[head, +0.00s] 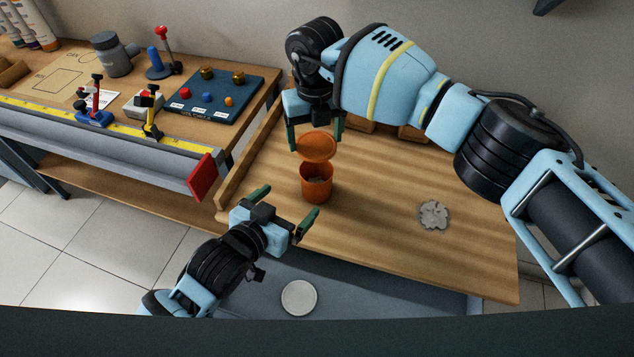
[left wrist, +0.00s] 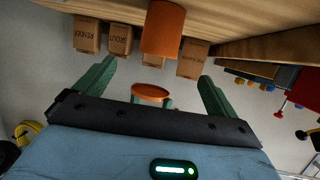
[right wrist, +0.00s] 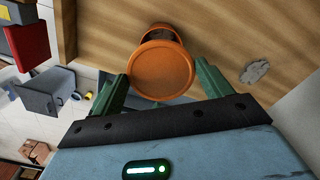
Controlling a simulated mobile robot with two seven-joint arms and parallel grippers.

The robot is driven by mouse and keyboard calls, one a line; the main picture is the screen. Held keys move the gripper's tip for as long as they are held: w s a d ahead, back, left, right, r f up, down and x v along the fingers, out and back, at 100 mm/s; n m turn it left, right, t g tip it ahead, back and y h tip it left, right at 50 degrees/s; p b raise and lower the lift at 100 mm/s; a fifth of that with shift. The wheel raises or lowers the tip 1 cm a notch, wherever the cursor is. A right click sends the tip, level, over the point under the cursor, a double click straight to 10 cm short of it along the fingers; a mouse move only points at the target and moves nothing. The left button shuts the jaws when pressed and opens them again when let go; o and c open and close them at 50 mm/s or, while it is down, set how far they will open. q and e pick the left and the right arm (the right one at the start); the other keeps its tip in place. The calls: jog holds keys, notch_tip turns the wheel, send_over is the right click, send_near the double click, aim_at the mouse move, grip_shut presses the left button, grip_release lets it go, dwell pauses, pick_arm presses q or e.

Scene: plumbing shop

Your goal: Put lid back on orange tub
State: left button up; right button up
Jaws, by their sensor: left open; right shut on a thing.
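The orange tub (head: 317,188) stands upright and uncovered on the wooden bench, with something greyish inside. My right gripper (head: 316,143) is shut on the round orange lid (head: 317,147). The lid is apart from the tub, above and slightly behind its opening in the head view. In the right wrist view the lid (right wrist: 161,70) lies between the fingers and hides much of the tub (right wrist: 160,30). My left gripper (head: 287,206) is open and empty, at the tub's front left. The left wrist view shows the tub (left wrist: 163,30) ahead of its fingers, not between them.
Cardboard boxes (left wrist: 119,40) labelled with words such as RENDER stand at the bench's back. A tool-laden bench (head: 150,85) adjoins on the left. A white disc (head: 299,297) lies below the front edge.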

aim_at(309, 184)
pick_arm(q)
jog(key=x, duration=1.2)
jog(key=shift+w, duration=0.1)
jog(key=c, duration=1.5)
pick_arm(e)
jog(key=shift+f, duration=2.55)
jog(key=shift+f, duration=0.85)
jog(key=shift+f, duration=0.35)
jog(key=shift+d+f, duration=0.1)
jog(key=shift+f, duration=0.25)
